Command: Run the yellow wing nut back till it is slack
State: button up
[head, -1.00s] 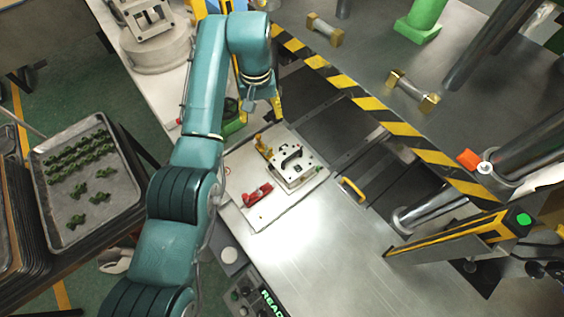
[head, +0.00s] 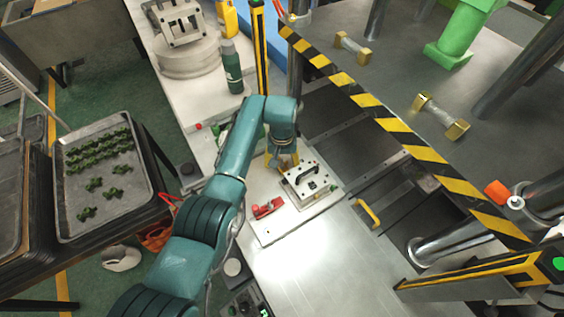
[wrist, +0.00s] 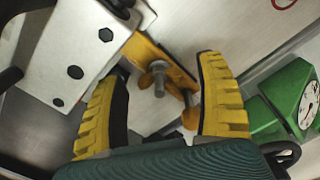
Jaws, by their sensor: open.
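The yellow wing nut (wrist: 147,79) shows in the wrist view, on a grey threaded stud beside a yellow bracket (wrist: 147,48) at the edge of the white mould block (wrist: 70,50). My gripper (wrist: 163,68) is open, its yellow fingers with dark pads on either side of the wing nut. I see a gap between the nut and each finger. In the head view my gripper (head: 282,157) is at the far left corner of the mould block (head: 325,189). There I cannot tell the wing nut from the yellow fingers.
A red clamp (head: 267,208) sits on the plate left of the block. The block has a black handle (head: 308,174). A green gauge with a white dial (wrist: 300,95) is close to the right finger. A striped barrier (head: 400,130) runs behind. The bench front is clear.

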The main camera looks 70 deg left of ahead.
jog(key=c, duration=1.2)
jog(key=shift+n, duration=0.3)
jog(key=shift+n+p, duration=0.6)
jog(key=shift+n, duration=0.6)
jog(key=n, duration=0.3)
jog(key=shift+n+p, duration=0.3)
jog(key=shift+p, duration=0.05)
jog(key=n, duration=0.3)
jog(key=shift+n, duration=0.3)
jog(key=shift+n+p, duration=0.3)
jog(key=shift+n, duration=1.6)
